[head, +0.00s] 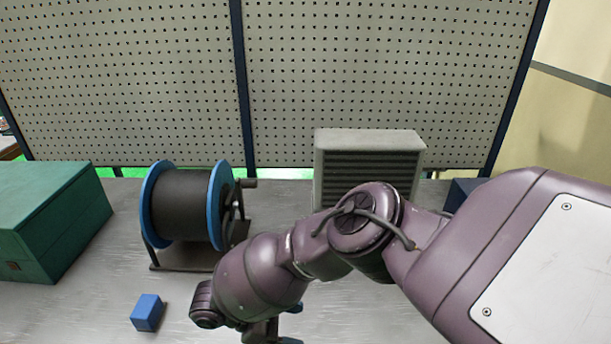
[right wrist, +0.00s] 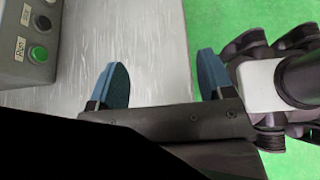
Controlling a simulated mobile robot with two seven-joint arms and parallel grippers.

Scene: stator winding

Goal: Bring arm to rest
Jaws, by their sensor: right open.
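My right arm comes in from the right in the head view and reaches across the workbench (head: 95,310). Its gripper (head: 292,325) shows only in part at the bottom edge, below the purple wrist. In the right wrist view the right gripper (right wrist: 162,72) has its two blue fingers well apart, with nothing between them. It is near the edge of the pale bench top (right wrist: 150,30). My left gripper is not in view.
A wire spool (head: 190,205) with blue flanges stands on the bench, beside a green box (head: 50,220). A blue block (head: 147,312) lies in front. A grey vented unit (head: 370,142) stands behind my arm. A control box (right wrist: 30,45) with buttons is near the right gripper.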

